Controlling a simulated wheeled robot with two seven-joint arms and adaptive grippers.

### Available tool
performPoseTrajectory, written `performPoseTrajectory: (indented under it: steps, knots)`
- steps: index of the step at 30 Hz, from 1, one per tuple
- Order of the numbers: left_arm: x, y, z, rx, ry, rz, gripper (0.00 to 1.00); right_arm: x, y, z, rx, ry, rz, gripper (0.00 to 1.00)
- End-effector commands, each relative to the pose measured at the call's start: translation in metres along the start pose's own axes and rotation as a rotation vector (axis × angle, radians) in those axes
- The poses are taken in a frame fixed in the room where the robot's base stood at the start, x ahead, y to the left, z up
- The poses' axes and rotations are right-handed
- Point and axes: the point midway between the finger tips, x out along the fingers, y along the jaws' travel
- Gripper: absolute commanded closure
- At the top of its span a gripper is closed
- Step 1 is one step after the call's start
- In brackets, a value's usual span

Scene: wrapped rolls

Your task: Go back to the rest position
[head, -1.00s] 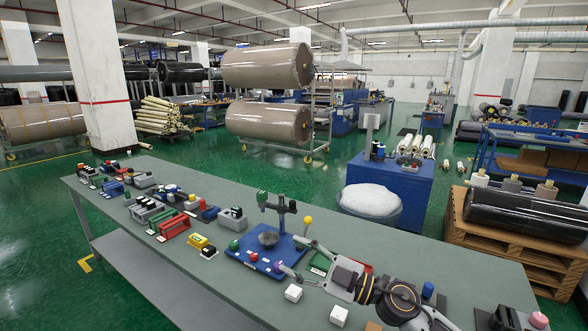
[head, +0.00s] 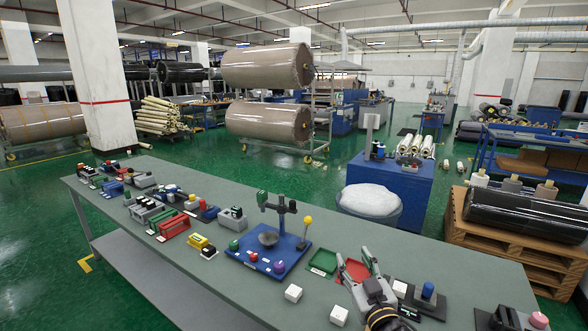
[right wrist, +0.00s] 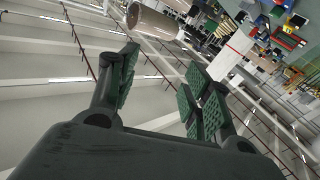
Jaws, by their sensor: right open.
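My right gripper (head: 368,262) is at the lower right of the head view, over the near right part of the grey table (head: 200,275). Its two fingers are apart with nothing between them. In the right wrist view the fingers (right wrist: 158,85) show green pads set wide apart, pointing out toward the room. A blue board (head: 262,258) with a stand and a dark bowl (head: 268,238) is left of the gripper. My left gripper is not in the head view.
A green tray (head: 322,262) and a red tray (head: 352,272) lie beside the right gripper. White cubes (head: 293,293) sit in front. A blue knob on a black base (head: 428,291) is to the right. Several small coloured parts fill the table's left. A blue cabinet (head: 400,185) stands behind.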

Motion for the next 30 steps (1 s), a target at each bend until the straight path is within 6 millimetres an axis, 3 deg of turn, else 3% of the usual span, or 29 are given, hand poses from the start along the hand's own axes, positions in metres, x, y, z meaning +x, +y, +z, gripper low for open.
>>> performPoseTrajectory:
  steps: [11,18,24,30]
  knots:
    - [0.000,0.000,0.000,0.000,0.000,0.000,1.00,-0.055,0.025,0.099,0.055,-0.426,0.121,0.51]
    - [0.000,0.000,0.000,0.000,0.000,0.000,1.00,-0.111,0.023,0.157,0.076,-0.715,0.116,0.51]
    - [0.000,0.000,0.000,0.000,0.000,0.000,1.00,-0.167,0.013,0.195,0.092,-0.953,0.067,0.51]
    - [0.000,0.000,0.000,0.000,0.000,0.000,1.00,-0.210,0.003,0.215,0.103,-1.118,0.003,0.51]
